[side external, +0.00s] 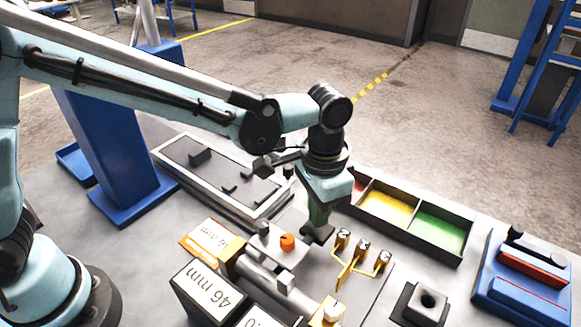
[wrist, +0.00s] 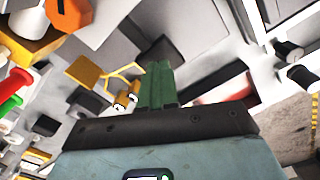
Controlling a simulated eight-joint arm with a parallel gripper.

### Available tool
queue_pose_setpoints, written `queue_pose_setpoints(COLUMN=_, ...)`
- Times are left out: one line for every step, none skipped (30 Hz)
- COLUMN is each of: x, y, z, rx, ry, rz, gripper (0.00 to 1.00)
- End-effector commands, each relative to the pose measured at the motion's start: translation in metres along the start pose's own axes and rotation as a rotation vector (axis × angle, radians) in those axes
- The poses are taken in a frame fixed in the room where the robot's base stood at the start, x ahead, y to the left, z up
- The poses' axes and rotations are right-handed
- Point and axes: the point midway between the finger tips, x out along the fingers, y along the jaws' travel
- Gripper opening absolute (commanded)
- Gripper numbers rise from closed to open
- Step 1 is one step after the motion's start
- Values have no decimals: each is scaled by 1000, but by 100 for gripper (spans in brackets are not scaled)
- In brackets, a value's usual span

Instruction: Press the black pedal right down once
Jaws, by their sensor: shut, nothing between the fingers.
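The black pedal (side external: 317,236) appears as a small dark plate right below my gripper (side external: 319,222), beside a light plate with an orange knob. In the wrist view a dark block, which looks like the pedal (wrist: 163,48), lies just past the tips of my gripper (wrist: 159,68). The green fingers are shut with nothing between them and point down. They cover part of the pedal. I cannot tell whether the tips touch it or how far down it is.
The orange knob (side external: 287,242) is close at the left. A yellow fork-shaped fixture with brass posts (side external: 362,258) stands close at the right. A bin with coloured compartments (side external: 412,216) lies behind. A black socket block (side external: 421,303) and a blue stand (side external: 530,285) are further right.

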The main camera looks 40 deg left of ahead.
Motion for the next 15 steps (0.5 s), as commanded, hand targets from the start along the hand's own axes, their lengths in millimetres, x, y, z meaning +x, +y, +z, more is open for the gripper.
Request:
queue_pose_setpoints(x=-3, y=0, z=0, rx=0, ry=0, rz=0, gripper=0)
queue_pose_setpoints(x=-5, y=0, z=0, rx=0, ry=0, rz=0, gripper=0)
queue_pose_setpoints(x=-7, y=0, z=0, rx=0, ry=0, rz=0, gripper=0)
queue_pose_setpoints(x=-8, y=0, z=0, rx=0, ry=0, rz=0, gripper=0)
queue_pose_setpoints(x=-10, y=0, z=0, rx=0, ry=0, rz=0, gripper=0)
queue_pose_setpoints(x=-12, y=0, z=0, rx=0, ry=1, rz=0, gripper=0)
queue_pose_setpoints(x=-14, y=0, z=0, rx=0, ry=1, rz=0, gripper=0)
queue_pose_setpoints(x=-16, y=0, z=0, rx=0, ry=1, rz=0, gripper=0)
queue_pose_setpoints(x=-18, y=0, z=0, rx=0, ry=1, rz=0, gripper=0)
queue_pose_setpoints(x=-19, y=0, z=0, rx=0, ry=1, rz=0, gripper=0)
queue_pose_setpoints(x=-21, y=0, z=0, rx=0, ry=1, rz=0, gripper=0)
queue_pose_setpoints(x=-23, y=0, z=0, rx=0, ry=1, rz=0, gripper=0)
queue_pose_setpoints(x=-25, y=0, z=0, rx=0, ry=1, rz=0, gripper=0)
queue_pose_setpoints(x=-26, y=0, z=0, rx=0, ry=1, rz=0, gripper=0)
queue_pose_setpoints(x=-28, y=0, z=0, rx=0, ry=1, rz=0, gripper=0)
